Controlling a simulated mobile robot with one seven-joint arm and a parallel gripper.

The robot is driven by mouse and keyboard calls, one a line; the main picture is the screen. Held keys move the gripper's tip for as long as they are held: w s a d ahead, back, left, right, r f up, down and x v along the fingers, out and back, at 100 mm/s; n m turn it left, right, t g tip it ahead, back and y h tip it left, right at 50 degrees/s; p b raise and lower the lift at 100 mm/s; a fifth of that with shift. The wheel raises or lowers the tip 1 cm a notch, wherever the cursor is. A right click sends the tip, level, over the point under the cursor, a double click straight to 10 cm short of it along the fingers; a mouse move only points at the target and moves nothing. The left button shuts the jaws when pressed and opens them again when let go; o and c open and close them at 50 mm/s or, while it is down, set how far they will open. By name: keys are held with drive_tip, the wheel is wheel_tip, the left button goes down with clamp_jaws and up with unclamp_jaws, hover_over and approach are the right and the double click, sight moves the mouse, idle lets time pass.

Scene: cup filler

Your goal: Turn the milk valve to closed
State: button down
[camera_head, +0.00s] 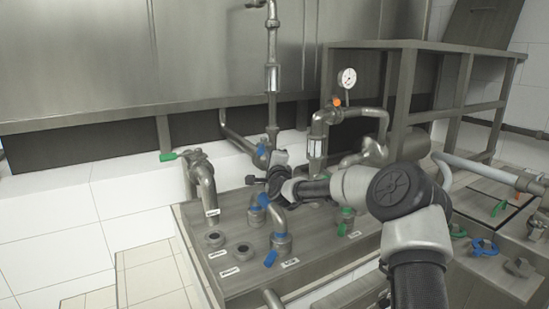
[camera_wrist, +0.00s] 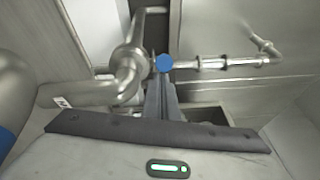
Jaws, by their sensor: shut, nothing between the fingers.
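My gripper (camera_head: 252,180) is shut and empty, at the end of my arm above the metal pipe table. In the wrist view its closed fingers (camera_wrist: 160,84) point at a round blue valve part (camera_wrist: 164,63) on a pipe; the fingertips look close to it, but I cannot tell whether they touch. In the head view a blue valve handle (camera_head: 261,150) sits on the pipe just behind the gripper. The labels are too small to read, so I cannot tell which valve is the milk valve.
A pipe with a green handle (camera_head: 168,156) stands to the left. A blue-marked bent pipe (camera_head: 279,217) stands just in front of my gripper. A gauge (camera_head: 347,78) tops the pipe behind my arm. Several loose fittings lie at the right, including a blue one (camera_head: 484,247).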

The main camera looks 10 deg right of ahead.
sight(259, 154)
drive_tip(key=a+m+h, duration=0.1)
drive_tip(key=a+h, duration=0.1)
drive_tip(key=h, duration=0.1)
drive_tip(key=a+m+h+p, duration=0.1)
drive_tip(key=m+h, duration=0.1)
drive_tip(key=shift+w+a+r+m+g+h, duration=0.1)
drive_tip(key=shift+w+a+m+g+h, duration=0.05)
drive_tip(key=shift+a+m+g+h, duration=0.2)
drive_tip(key=w+a+b, duration=0.1)
drive_tip(key=w+a, duration=0.3)
drive_tip(key=a, duration=0.3)
drive_tip(key=shift+h, duration=0.35)
drive_tip(key=shift+a, duration=0.15)
drive_tip(key=shift+f+b, duration=0.2)
drive_tip(key=shift+b, duration=0.15)
